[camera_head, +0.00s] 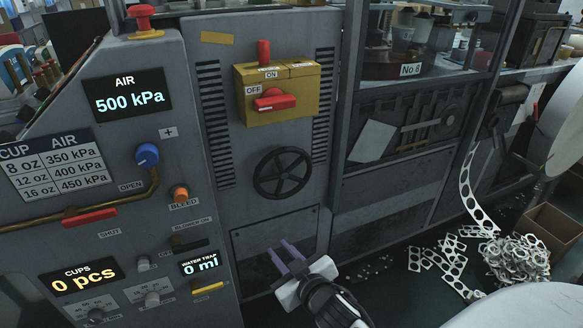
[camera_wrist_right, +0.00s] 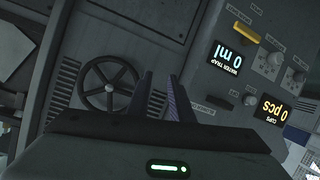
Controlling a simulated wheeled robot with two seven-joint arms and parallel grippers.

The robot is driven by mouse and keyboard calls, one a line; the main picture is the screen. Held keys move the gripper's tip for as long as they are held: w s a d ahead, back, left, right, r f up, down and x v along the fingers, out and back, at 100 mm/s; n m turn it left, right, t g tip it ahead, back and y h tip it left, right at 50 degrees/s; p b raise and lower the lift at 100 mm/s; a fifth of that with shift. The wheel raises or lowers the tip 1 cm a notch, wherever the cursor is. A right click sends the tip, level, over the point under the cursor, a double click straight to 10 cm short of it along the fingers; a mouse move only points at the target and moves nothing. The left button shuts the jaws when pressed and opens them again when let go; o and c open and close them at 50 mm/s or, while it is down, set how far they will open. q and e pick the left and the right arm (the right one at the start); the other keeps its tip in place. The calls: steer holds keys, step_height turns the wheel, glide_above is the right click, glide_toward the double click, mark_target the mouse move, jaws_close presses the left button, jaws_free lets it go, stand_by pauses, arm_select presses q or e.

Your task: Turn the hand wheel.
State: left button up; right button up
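The hand wheel (camera_head: 282,173) is a dark spoked ring on the front of the grey machine cabinet, below the yellow switch box. It also shows in the right wrist view (camera_wrist_right: 110,84), left of the fingers. My right gripper (camera_head: 281,254) is below the wheel in the head view, apart from it. Its two purple-grey fingers are spread with a gap between them, and nothing shows between them. In the right wrist view the fingers (camera_wrist_right: 160,97) point toward the cabinet. My left gripper is not in view.
The yellow switch box (camera_head: 283,108) has a red handle. The control panel at left has a blue knob (camera_head: 147,155), an orange bleed knob (camera_head: 180,193) and a red lever (camera_head: 90,217). An open carton (camera_head: 553,228) and punched scrap (camera_head: 515,258) lie on the floor at right.

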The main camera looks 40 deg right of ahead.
mark_target(279, 163)
steer(key=w+d+r+m+t+h+b, duration=0.2)
steer(key=w+d+r+t+h, duration=0.15)
steer(key=w+d+r, duration=0.6)
steer(key=shift+g+h, duration=0.25)
steer(key=shift+h, duration=0.1)
steer(key=w, duration=0.2)
steer(key=w+d+r, duration=0.1)
steer(key=w, duration=0.2)
steer(key=w+r, duration=0.1)
steer(key=w, duration=0.1)
steer(key=shift+w+d, duration=0.15)
steer(key=shift+d, duration=0.25)
steer(key=shift+w+d, duration=0.15)
steer(key=shift+w, duration=0.3)
jaws_close()
